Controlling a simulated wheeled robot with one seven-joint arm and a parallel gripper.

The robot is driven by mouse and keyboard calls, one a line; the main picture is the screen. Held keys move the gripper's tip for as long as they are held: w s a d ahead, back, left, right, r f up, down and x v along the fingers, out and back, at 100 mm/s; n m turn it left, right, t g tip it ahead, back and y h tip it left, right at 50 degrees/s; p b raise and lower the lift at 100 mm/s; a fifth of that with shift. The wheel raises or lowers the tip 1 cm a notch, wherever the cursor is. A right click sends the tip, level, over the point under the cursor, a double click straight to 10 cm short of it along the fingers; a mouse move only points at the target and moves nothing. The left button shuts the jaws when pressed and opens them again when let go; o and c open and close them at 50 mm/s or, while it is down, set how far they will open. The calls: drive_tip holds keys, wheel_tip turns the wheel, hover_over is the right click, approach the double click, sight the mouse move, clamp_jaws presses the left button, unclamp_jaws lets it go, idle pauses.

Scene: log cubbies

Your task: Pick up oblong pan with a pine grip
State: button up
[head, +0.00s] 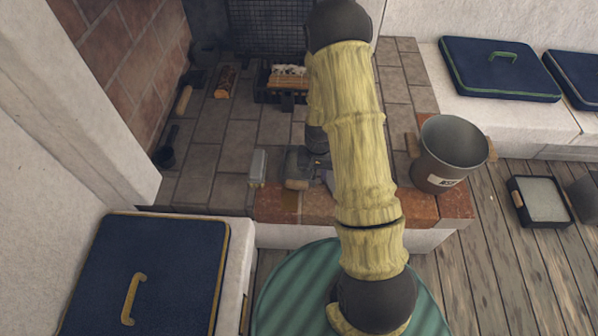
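A grey metal piece with a short light wooden grip (297,184) lies near the front edge of the brick hearth, in the middle of the head view. It looks like the oblong pan, but its outline is partly covered by my arm and I cannot be sure. My gripper (312,165) points down right over or against it, in front of the fire grate. My forearm hides much of the gripper, and its fingers cannot be made out. Whether it touches or holds the grey piece cannot be told.
A small grey block-like item (258,167) stands just left of it. A dark scoop (166,155) lies further left. A metal bucket (450,153) stands on the hearth's right corner. A framed tray (540,201) lies on the floorboards.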

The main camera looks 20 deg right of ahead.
clamp_jaws()
drive_tip(key=shift+r, duration=0.2)
drive_tip(key=shift+r+p, duration=2.3)
drive_tip(key=shift+r, duration=2.55)
